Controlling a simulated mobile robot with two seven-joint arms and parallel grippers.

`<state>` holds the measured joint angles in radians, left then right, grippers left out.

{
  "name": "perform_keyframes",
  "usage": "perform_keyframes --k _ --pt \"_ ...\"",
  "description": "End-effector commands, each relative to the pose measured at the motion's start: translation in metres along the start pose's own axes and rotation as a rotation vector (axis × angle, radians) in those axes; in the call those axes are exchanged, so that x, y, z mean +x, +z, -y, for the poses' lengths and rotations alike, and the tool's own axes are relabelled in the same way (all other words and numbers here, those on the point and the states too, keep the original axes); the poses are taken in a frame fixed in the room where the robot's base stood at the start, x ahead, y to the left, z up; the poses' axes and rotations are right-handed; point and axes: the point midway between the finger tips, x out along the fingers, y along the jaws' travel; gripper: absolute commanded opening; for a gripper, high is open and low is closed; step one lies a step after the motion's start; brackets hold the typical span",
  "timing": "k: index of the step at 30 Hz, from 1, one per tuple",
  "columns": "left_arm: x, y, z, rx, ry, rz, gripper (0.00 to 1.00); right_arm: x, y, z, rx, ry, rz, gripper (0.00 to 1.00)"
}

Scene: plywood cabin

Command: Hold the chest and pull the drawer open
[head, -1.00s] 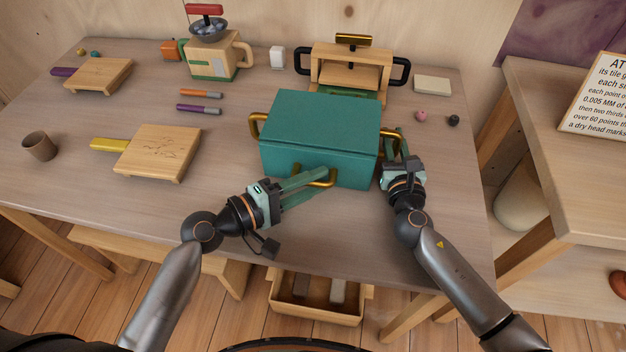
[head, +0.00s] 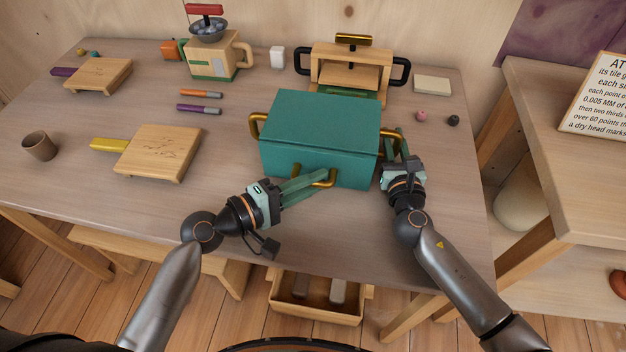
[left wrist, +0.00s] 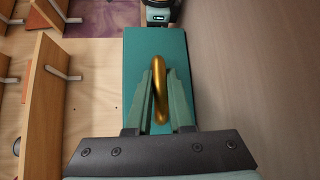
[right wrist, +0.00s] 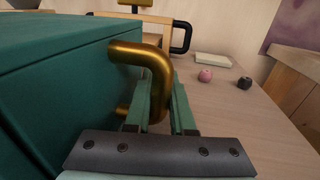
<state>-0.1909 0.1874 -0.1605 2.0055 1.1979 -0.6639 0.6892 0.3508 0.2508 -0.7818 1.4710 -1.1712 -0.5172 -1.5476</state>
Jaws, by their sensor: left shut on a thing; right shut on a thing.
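The teal chest (head: 320,122) stands on the table with its drawer shut as far as the head view shows. The brass drawer handle (head: 322,180) is on its front; it also shows in the left wrist view (left wrist: 160,80). My left gripper (head: 318,176) is shut on this handle, its green fingers on either side of it. My right gripper (head: 398,138) is shut on the brass side handle (right wrist: 150,58) at the chest's right side. A second brass side handle (head: 254,126) is on the chest's left side and is free.
A wooden press (head: 350,72) with black handles stands behind the chest. Wooden boards (head: 158,150), a brown cup (head: 40,146) and markers (head: 199,108) lie to the left. Pink (head: 421,116) and black (head: 454,120) balls lie to the right. The table's front is clear.

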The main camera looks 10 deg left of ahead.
Motion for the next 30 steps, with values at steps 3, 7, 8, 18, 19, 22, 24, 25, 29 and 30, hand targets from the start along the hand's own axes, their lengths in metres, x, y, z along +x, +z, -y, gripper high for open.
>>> perform_keyframes --k 3,7,8,18,19,22,24,25,29,30 --pt "0.0 0.0 0.001 0.001 -0.002 0.0 0.0 0.0 -0.001 0.0 0.0 0.0 -0.002 0.0" --pt "0.0 0.0 0.001 0.001 -0.002 0.0 0.0 0.0 -0.001 0.0 0.0 0.0 -0.002 0.0" --pt "0.0 0.0 0.001 0.001 -0.002 0.0 0.0 0.0 -0.001 0.0 0.0 0.0 -0.002 0.0" --pt "-0.005 0.004 0.004 0.001 -0.005 0.0 0.0 0.0 -0.001 0.0 0.0 0.0 -0.002 0.0" --pt "-0.008 0.007 0.004 0.001 -0.005 0.0 0.0 0.0 -0.001 0.0 0.0 0.0 -0.002 0.0" --pt "-0.021 0.02 0.009 0.001 -0.007 0.002 0.0 0.0 -0.001 0.0 0.0 -0.001 -0.002 0.0" --pt "-0.031 0.031 0.012 0.0 -0.009 0.003 0.0 0.0 -0.001 0.001 0.0 -0.001 -0.002 0.0" --pt "-0.035 0.035 0.013 0.0 -0.008 0.002 0.0 0.0 -0.001 0.001 0.0 -0.001 -0.002 0.0" --pt "-0.053 0.053 0.018 0.002 -0.009 0.004 0.0 0.0 -0.001 0.001 0.0 -0.002 -0.002 0.0" --pt "-0.058 0.058 0.019 0.0 -0.008 0.003 0.0 0.0 -0.001 0.001 0.0 -0.002 -0.002 0.0"
